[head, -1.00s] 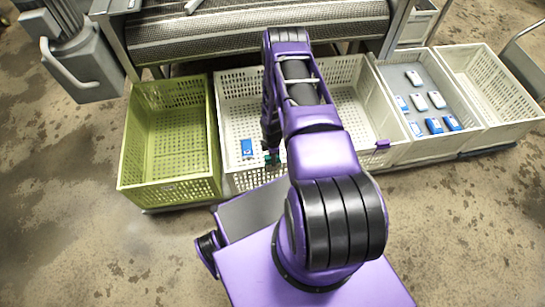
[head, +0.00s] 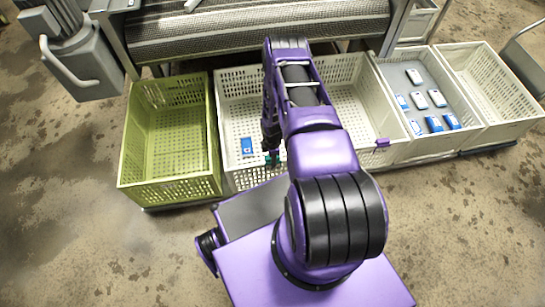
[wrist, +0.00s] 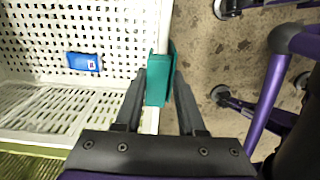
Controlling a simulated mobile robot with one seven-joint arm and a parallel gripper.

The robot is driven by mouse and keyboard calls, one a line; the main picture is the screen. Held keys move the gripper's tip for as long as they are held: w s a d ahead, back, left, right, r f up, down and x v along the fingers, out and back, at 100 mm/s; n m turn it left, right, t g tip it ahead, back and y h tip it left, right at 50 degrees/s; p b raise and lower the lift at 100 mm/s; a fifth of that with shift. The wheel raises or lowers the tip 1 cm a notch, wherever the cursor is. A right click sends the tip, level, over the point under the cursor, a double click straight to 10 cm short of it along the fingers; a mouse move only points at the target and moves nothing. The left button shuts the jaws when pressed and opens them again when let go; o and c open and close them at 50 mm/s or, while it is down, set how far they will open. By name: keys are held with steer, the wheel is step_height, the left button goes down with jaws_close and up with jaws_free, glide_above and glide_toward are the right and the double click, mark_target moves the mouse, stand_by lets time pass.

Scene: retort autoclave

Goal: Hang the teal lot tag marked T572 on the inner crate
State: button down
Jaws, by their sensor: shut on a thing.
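The teal lot tag (wrist: 158,85) is between the fingers of my gripper (wrist: 160,78), which is shut on it. In the wrist view it lies across the rim of the white crate (wrist: 155,122), with teal showing on both sides of the rim. Whether it rests on the rim I cannot tell. The mark on the tag is not readable. In the head view the tag (head: 271,160) is a small teal patch at the near rim of the white crate (head: 232,87), right of the green crate. My arm hides part of this crate.
A blue pack (head: 246,146) lies inside the white crate. The empty green crate (head: 134,150) stands left. A purple tag (head: 382,143) sits on a near rim further right. A crate (head: 425,148) with several blue and white packs and an empty white crate (head: 522,115) stand at right.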

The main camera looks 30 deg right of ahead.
steer(key=shift+f, duration=0.55)
steer(key=shift+c, duration=2.1)
jaws_free()
steer(key=shift+r, duration=0.1)
step_height(320, 180, up, 17)
steer(key=p, duration=0.3)
steer(key=shift+r, duration=0.15)
